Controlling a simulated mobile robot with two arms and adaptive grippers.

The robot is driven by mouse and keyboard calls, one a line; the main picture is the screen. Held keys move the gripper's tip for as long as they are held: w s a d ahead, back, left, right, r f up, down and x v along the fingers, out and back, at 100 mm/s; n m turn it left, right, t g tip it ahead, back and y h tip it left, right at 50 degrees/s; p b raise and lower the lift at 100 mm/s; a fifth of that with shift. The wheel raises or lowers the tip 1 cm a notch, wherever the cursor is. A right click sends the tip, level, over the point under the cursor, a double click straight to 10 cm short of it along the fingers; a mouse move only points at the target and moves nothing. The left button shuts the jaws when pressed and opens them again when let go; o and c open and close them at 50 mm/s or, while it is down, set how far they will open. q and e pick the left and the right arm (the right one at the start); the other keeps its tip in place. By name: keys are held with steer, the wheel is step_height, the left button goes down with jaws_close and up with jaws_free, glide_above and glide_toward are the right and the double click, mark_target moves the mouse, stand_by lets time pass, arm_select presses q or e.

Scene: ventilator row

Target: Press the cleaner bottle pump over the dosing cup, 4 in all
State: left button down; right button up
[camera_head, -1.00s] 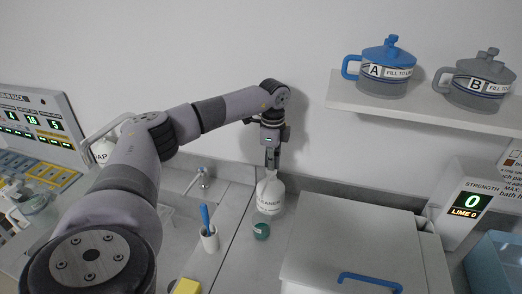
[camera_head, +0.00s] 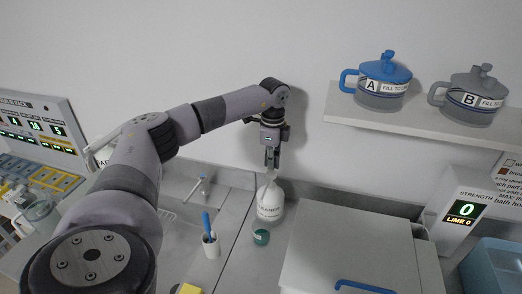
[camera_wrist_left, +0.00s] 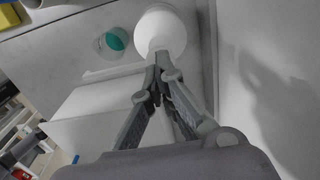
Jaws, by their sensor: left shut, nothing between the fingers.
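The white cleaner bottle (camera_head: 270,203) stands upright on the counter near the back wall. My left gripper (camera_head: 270,165) is shut and empty, pointing down right above the bottle's top; the pump head is hidden by its fingers. In the left wrist view, the shut fingertips (camera_wrist_left: 158,66) overlap the edge of the white bottle (camera_wrist_left: 160,30); I cannot tell if they touch it. The small teal dosing cup (camera_head: 261,237) stands on the counter just in front of the bottle, and shows in the left wrist view (camera_wrist_left: 115,41). My right gripper is not in view.
A white box with a blue handle (camera_head: 348,245) stands right of the bottle. A holder with a blue-handled tool (camera_head: 210,243) and a tap (camera_head: 201,185) are to the left. A shelf (camera_head: 420,127) carries jugs A (camera_head: 383,82) and B (camera_head: 470,96). A display (camera_head: 464,211) reads 0.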

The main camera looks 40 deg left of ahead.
mark_target(271, 173)
arm_select(q)
steer(key=shift+f, duration=0.15)
stand_by(0.5)
steer(key=shift+f+b, duration=1)
steer(key=shift+f, duration=0.7)
steer(key=shift+r+p, duration=1.65)
steer(key=shift+r, duration=0.2)
steer(key=shift+f, duration=0.15)
